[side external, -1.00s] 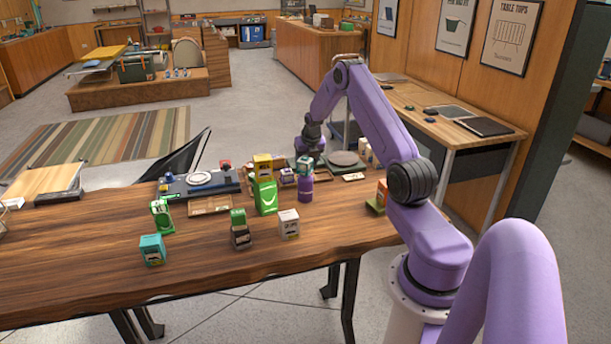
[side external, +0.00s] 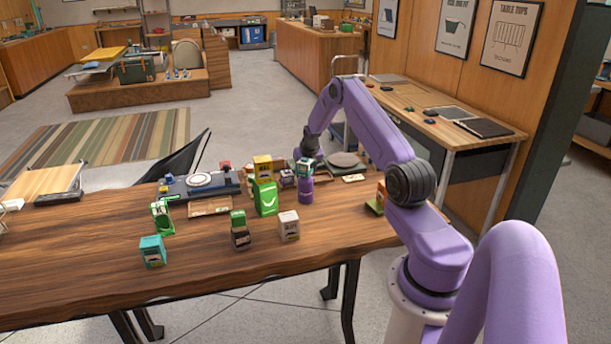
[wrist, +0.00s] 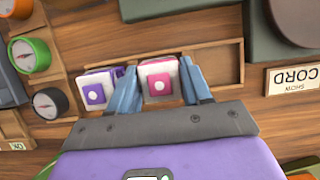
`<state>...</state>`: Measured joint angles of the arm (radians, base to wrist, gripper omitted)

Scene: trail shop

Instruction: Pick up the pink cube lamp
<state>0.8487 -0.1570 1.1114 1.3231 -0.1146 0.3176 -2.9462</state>
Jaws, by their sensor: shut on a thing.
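The pink cube lamp (wrist: 158,80) is a small white-and-pink block with a white dot on its face, seen in the wrist view. The two blue fingers of my gripper (wrist: 158,67) stand on either side of it and are shut on it. A similar purple-and-white cube (wrist: 96,92) sits just left of the left finger. In the side view my wrist is low at the table's far side; the fingers and the pink cube are hidden there behind other items.
A wooden tray (wrist: 232,62) lies beside and behind the pink cube. In the side view, small boxes such as a teal one (side external: 152,251) stand on the wooden table (side external: 80,270).

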